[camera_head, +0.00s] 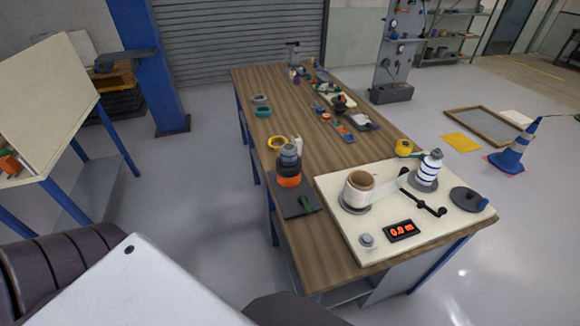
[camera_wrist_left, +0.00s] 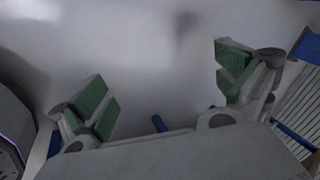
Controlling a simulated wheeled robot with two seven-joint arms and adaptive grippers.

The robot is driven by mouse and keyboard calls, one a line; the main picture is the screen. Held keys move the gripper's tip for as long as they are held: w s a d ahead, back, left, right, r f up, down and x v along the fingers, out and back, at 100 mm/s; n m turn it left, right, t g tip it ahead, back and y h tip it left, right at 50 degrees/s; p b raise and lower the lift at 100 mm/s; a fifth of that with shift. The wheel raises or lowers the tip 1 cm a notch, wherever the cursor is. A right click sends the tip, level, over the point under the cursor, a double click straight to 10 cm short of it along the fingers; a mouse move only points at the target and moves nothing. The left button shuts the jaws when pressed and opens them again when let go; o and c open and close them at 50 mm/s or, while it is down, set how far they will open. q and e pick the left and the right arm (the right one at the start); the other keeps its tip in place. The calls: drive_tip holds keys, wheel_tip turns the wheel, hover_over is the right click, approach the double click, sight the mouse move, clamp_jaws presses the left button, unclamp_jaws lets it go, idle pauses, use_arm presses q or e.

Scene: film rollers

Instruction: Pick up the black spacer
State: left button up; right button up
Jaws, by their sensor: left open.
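A stack of rings and spools (camera_head: 289,168) stands on a dark base plate (camera_head: 291,203) at the near left of the wooden table. It has a grey-blue top, black bands and an orange lower part. I cannot tell surely which black piece is the spacer. A flat black disc (camera_head: 467,198) lies at the right of the white board. My left gripper (camera_wrist_left: 163,80) shows in the left wrist view with its green-padded fingers wide apart and nothing between them. Neither gripper shows in the head view.
The white board (camera_head: 355,235) carries a brown-cored film roll (camera_head: 359,187), a white-and-blue roll (camera_head: 429,168) and a red-digit display (camera_head: 401,231). Tape rolls (camera_head: 277,143) and small tools lie farther back on the wooden table (camera_head: 290,104).

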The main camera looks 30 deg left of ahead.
use_arm(q)
drive_tip(key=w+a+r+t, duration=0.2)
drive_tip(key=w+a+r, duration=0.4)
drive_tip(key=w+r, duration=0.25)
drive_tip(key=w+d+r+m+t+h, duration=0.1)
drive_tip(key=w+r+t, duration=0.1)
drive_tip(key=w+r, duration=0.7)
drive_tip(key=w+d+r+t, duration=0.2)
drive_tip(key=w+r, duration=0.5)
drive_tip(key=w, duration=0.4)
drive_tip(key=w+d+r+t+h, duration=0.1)
drive_tip(key=w+d+r+h, duration=0.1)
drive_tip(key=w+d+r, duration=0.3)
drive_tip(key=w+d+r+t+h, duration=0.1)
drive_tip(key=w+d+r+h, duration=0.2)
drive_tip(key=d+r, duration=0.7)
drive_tip(key=w+d+r+t+h+b, duration=0.1)
drive_tip(key=w+d+r+t+h, duration=0.1)
drive_tip(key=w+d+r, duration=0.6)
drive_tip(key=d, duration=0.3)
drive_tip(key=shift+d+m+h, duration=0.3)
drive_tip(key=shift+d, duration=0.05)
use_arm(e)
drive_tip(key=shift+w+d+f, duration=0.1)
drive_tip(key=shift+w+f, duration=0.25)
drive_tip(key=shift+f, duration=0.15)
use_arm(q)
drive_tip(key=shift+w, duration=0.3)
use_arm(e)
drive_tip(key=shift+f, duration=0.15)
